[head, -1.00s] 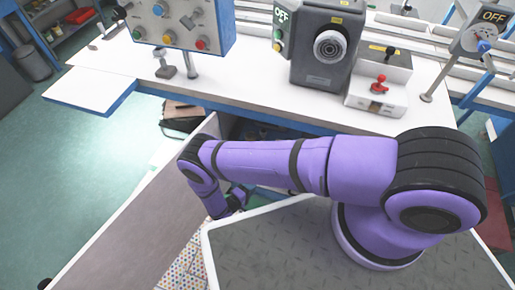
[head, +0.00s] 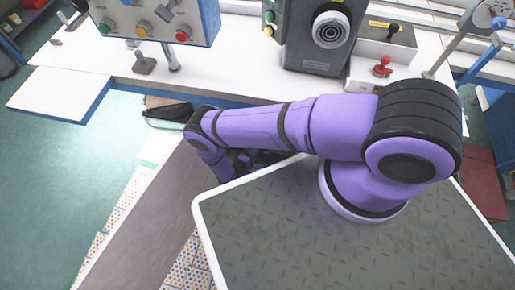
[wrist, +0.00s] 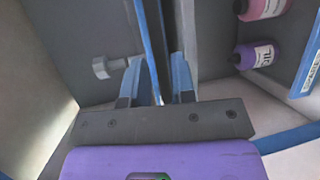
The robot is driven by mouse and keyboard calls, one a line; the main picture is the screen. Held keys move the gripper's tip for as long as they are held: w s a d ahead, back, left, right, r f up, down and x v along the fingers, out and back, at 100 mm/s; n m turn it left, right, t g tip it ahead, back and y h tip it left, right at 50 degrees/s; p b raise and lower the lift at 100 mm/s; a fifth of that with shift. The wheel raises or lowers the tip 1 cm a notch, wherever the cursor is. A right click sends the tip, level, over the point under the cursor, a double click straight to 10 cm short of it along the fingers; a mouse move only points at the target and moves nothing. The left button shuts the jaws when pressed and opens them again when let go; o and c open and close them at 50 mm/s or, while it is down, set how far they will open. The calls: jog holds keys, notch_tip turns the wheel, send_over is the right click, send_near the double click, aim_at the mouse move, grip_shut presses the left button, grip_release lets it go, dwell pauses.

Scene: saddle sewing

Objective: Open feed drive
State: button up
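No part labelled feed drive can be read. A large brown-grey panel (head: 150,215), like a swung-out door, extends from under the workbench toward the lower left. My gripper (wrist: 158,85) shows in the wrist view with its two fingers apart. A thin blue-edged panel edge (wrist: 150,35) runs down toward the gap between them; I cannot tell whether they touch it. A grey bolt-like knob (wrist: 112,66) sticks out left of the fingers, on a grey surface. In the head view my gripper (head: 240,162) is small, dark and mostly hidden at the bench's underside.
Pink (wrist: 264,8) and purple (wrist: 258,54) bottles stand right of the fingers. Green floor (head: 50,150) is open at left.

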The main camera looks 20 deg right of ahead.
jog(key=shift+x, duration=1.65)
grip_shut()
jog(key=shift+s, duration=0.1)
